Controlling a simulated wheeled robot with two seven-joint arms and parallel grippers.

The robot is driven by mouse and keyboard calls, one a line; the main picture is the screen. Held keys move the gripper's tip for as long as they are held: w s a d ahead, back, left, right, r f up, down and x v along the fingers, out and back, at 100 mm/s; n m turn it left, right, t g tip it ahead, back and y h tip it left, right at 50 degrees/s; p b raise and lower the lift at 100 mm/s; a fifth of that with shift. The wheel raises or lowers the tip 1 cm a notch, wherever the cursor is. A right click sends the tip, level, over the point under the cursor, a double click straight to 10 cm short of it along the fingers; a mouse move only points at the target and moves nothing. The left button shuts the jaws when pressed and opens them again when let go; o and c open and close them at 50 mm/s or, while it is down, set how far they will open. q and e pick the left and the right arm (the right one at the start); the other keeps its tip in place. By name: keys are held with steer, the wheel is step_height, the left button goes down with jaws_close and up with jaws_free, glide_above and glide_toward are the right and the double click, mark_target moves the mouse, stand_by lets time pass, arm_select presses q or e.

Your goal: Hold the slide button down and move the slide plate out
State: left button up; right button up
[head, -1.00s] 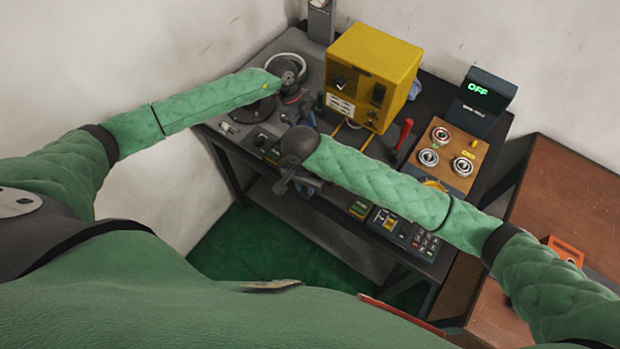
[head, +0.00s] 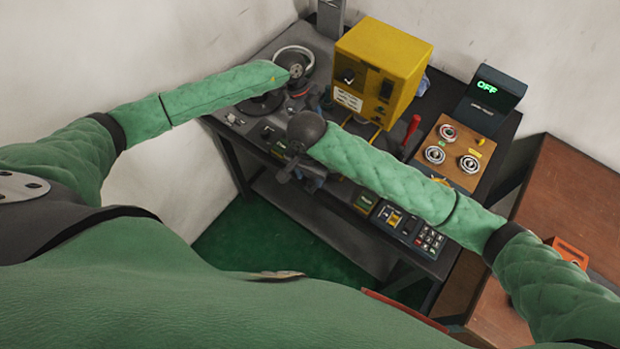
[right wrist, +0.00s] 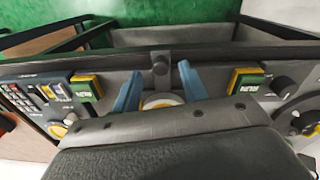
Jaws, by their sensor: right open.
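In the right wrist view, my right gripper (right wrist: 159,84) is open, with its two blue fingers apart and pointing at the front edge of the dark bench. I see no contact with either. A green button block with yellow sides (right wrist: 86,87) is on the left, and a similar one (right wrist: 246,79) on the right. I cannot tell which part is the slide button or the slide plate. In the head view my left arm ends at the dark round machine (head: 293,58); its jaws are unclear.
A yellow box (head: 383,65) stands at the back of the bench. Right of it are a red handle (head: 413,126), a wooden board (head: 452,160) with bearing rings and a display (head: 489,95) reading OFF. A keypad (head: 430,241) sits at the front edge. A brown table (head: 572,195) is at right.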

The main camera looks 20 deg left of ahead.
step_height(320, 180, up, 9)
steer(key=shift+a+r, duration=0.15)
steer(key=shift+a, duration=0.05)
stand_by(0.3)
arm_select(q)
steer(key=o, duration=1)
steer(key=shift+a, duration=0.1)
steer(key=shift+o, duration=0.2)
steer(key=shift+r, duration=0.1)
